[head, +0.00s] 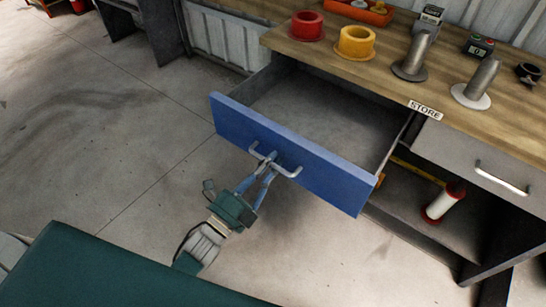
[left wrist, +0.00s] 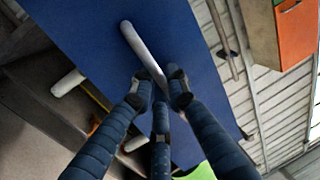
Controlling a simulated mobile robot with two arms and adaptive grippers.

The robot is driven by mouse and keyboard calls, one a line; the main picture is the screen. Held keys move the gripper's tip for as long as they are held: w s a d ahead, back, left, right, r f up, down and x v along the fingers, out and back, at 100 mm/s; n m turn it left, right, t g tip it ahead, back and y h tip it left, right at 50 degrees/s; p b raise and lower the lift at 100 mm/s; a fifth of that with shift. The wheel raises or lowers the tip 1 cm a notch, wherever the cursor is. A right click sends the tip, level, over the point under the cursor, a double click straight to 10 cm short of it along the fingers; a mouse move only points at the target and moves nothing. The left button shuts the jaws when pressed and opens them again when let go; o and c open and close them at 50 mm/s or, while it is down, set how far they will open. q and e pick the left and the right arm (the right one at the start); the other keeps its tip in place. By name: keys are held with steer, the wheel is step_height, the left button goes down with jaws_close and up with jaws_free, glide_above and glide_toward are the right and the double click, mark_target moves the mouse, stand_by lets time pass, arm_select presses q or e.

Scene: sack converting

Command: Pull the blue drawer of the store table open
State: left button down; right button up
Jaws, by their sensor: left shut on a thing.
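The blue drawer (head: 318,165) of the store table (head: 390,74) stands well open in the head view, and its grey inside looks empty. Its front panel also fills much of the left wrist view (left wrist: 85,30). A light grey bar handle (head: 290,172) sits on the front panel and shows in the left wrist view (left wrist: 139,50). My left gripper (head: 268,163) is shut on this handle, with its fingers closed around the bar in the left wrist view (left wrist: 160,85). My right gripper is in neither view.
On the tabletop are a red spool (head: 307,26), a yellow spool (head: 355,43), an orange tray (head: 358,11) and metal posts (head: 414,56). A grey drawer (head: 478,166) to the right is shut. A red-and-white roll (head: 443,203) lies below. The floor in front is clear.

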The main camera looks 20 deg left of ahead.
arm_select(q)
steer(key=shift+s+a+r, duration=0.15)
steer(key=shift+s, duration=0.2)
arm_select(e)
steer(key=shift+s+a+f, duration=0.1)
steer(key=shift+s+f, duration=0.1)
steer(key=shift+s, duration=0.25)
arm_select(q)
steer(key=c, duration=1.8)
jaws_free()
steer(key=shift+s, duration=0.1)
steer(key=v, duration=1.2)
